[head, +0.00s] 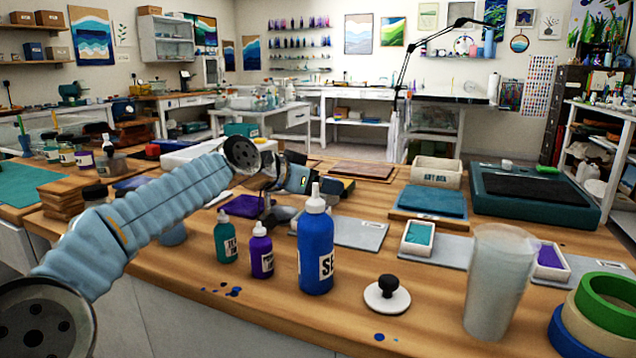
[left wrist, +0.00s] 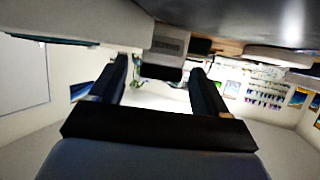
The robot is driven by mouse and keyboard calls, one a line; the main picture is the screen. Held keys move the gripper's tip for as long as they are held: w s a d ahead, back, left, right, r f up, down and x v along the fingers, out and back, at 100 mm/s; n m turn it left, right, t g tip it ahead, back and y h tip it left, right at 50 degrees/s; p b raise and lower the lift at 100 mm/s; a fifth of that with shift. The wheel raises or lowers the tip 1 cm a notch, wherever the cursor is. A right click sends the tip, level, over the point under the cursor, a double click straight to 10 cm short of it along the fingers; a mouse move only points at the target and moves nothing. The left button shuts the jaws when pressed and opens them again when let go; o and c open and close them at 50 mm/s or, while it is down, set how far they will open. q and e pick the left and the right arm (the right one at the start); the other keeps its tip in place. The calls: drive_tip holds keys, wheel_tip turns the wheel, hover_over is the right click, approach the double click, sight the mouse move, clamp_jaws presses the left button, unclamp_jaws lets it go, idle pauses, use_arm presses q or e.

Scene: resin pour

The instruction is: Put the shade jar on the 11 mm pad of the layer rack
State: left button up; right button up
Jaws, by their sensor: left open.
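My left gripper (head: 305,179) is above the middle of the bench, behind the blue squeeze bottle (head: 314,255). In the left wrist view its two dark fingers (left wrist: 159,75) stand apart, with nothing visibly clasped. A grey block with a dark end (left wrist: 165,50) shows beyond the fingers; I cannot tell what it is. I cannot single out the shade jar. Several small lidded jars (head: 84,160) stand at the left. Grey labelled plates (head: 358,236) lie mid-bench, but I cannot tell whether they are the layer rack or read an 11 mm mark. My right gripper is not in view.
A teal bottle (head: 225,238), a purple bottle (head: 262,252), a clear cup (head: 496,285), a black-knobbed white disc (head: 387,297) and tape rolls (head: 603,305) stand near the front. White trays hold teal (head: 418,238) and purple (head: 551,260) fill. The front-middle wood is mostly bare.

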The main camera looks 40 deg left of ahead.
use_arm(q)
drive_tip(key=v, duration=0.7)
drive_tip(key=shift+r, duration=0.45)
drive_tip(key=w+d+r+m+g+y+p, duration=0.1)
drive_tip(key=w+d+r+g+y+p, duration=0.25)
drive_tip(key=r, duration=0.55)
drive_tip(key=w+a+f+g+h+p, duration=0.1)
drive_tip(key=f+g, duration=0.1)
drive_tip(key=f, duration=0.1)
drive_tip(key=w+a+f+g+p, duration=0.1)
drive_tip(key=f+p, duration=0.1)
drive_tip(key=f, duration=0.1)
drive_tip(key=w+a+f+n+g+h+p, duration=0.1)
drive_tip(key=f+g, duration=0.1)
drive_tip(key=f, duration=0.1)
drive_tip(key=shift+w+g+h, duration=0.2)
drive_tip(key=shift+g+h, duration=0.15)
drive_tip(key=x, duration=0.5)
drive_tip(key=shift+w+f+b, duration=0.1)
drive_tip(key=shift+f+b, duration=0.2)
drive_tip(key=shift+b, duration=0.05)
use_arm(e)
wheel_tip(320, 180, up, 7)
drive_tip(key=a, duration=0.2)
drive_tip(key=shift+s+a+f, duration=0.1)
use_arm(q)
drive_tip(key=shift+r, duration=0.1)
drive_tip(key=c, duration=1.2)
